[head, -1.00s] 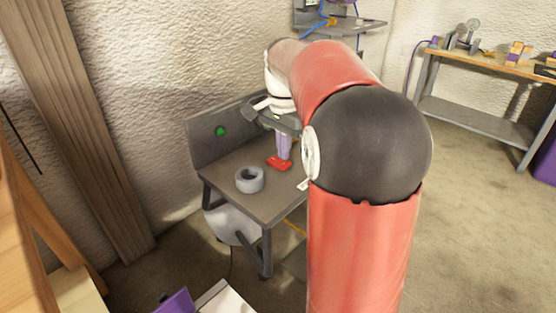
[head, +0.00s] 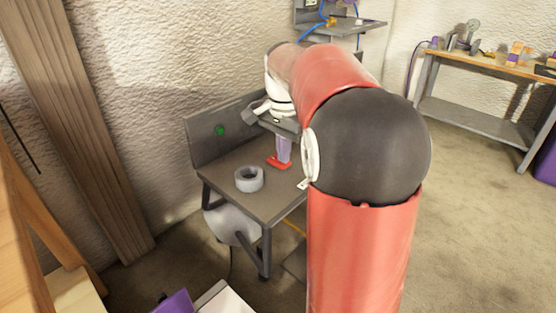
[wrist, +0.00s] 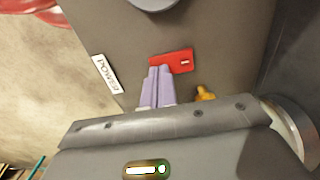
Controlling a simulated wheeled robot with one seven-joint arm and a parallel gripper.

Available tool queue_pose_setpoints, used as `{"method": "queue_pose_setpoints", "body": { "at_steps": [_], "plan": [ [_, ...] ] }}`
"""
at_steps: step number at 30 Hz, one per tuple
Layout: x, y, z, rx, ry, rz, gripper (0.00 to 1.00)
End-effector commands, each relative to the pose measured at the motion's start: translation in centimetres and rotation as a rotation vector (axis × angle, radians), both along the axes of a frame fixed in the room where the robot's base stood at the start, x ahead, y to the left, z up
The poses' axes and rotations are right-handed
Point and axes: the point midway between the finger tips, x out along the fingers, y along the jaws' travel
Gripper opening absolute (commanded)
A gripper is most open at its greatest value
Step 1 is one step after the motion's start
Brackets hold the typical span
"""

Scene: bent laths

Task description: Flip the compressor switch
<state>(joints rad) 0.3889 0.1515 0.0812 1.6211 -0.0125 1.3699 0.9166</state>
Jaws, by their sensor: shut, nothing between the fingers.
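The red switch (head: 278,162) is set on the top of the dark grey cart (head: 238,190), near its right side. In the wrist view the red switch (wrist: 181,59) is a flat red piece with a small pale mark, beside a white label reading POWER (wrist: 107,74). My gripper (head: 285,160) points down at the switch. Its purple fingers (wrist: 159,70) are together and empty, and their tips overlap the left end of the red piece. I cannot tell whether they touch it. Part of the switch is hidden by the fingers.
A grey ring-shaped roll (head: 249,179) lies on the cart left of the switch. A round green light (head: 221,131) is on the cart's back panel. A small orange part (wrist: 204,93) shows right of the fingers. A workbench (head: 483,65) stands at the back right.

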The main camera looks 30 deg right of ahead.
Motion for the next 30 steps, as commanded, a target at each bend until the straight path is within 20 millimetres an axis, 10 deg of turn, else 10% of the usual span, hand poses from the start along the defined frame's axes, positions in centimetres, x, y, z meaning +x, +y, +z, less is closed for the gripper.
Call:
{"method": "queue_pose_setpoints", "body": {
  "at_steps": [14, 30],
  "plan": [
    [0.0, 0.0, -0.4, 0.0, 0.0, 0.0, 0.0],
    [0.0, 0.0, 3.7, 0.0, -0.001, 0.001, 0.0]
  ]
}}
